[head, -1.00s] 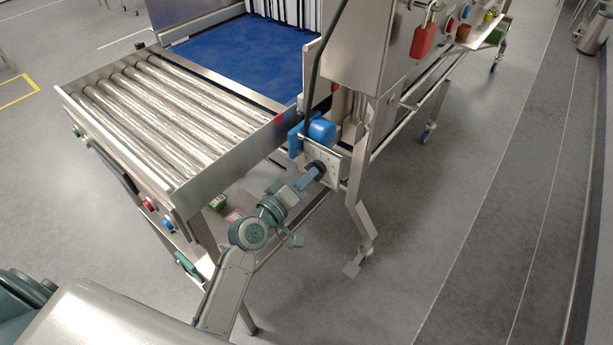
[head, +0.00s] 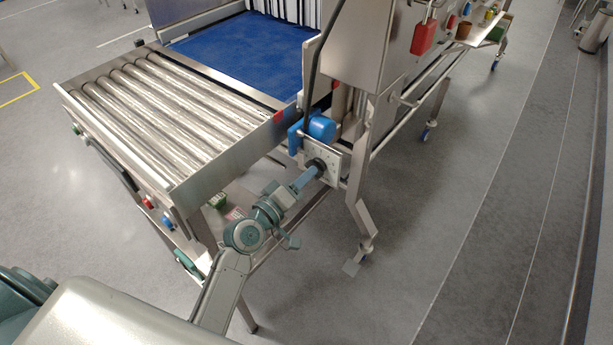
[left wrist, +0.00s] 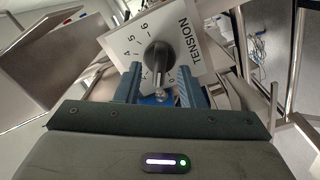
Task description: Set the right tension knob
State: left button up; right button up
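The tension knob (head: 318,166) is black and sits on a pale square plate (head: 335,173) beside the roller table's end. In the left wrist view the knob (left wrist: 158,57) has a metal shaft at its middle, and the plate (left wrist: 186,28) reads TENSION with a number scale. My left gripper (head: 307,178) is at the knob. In the left wrist view its two fingers (left wrist: 158,84) stand apart, one on each side of the knob, with gaps visible. I cannot tell which number the knob points to. My right gripper is not in view.
A blue motor housing (head: 321,127) sits just above the plate. The roller table (head: 200,190) lies to the left, and a steel leg (head: 360,205) stands to the right. A red padlock (head: 423,38) hangs on the cabinet.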

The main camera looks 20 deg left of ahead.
pick_arm(q)
jog(key=b+v, duration=0.1)
jog(key=v, duration=0.8)
jog(key=shift+s+b, duration=0.3)
jog(key=shift+b, duration=0.1)
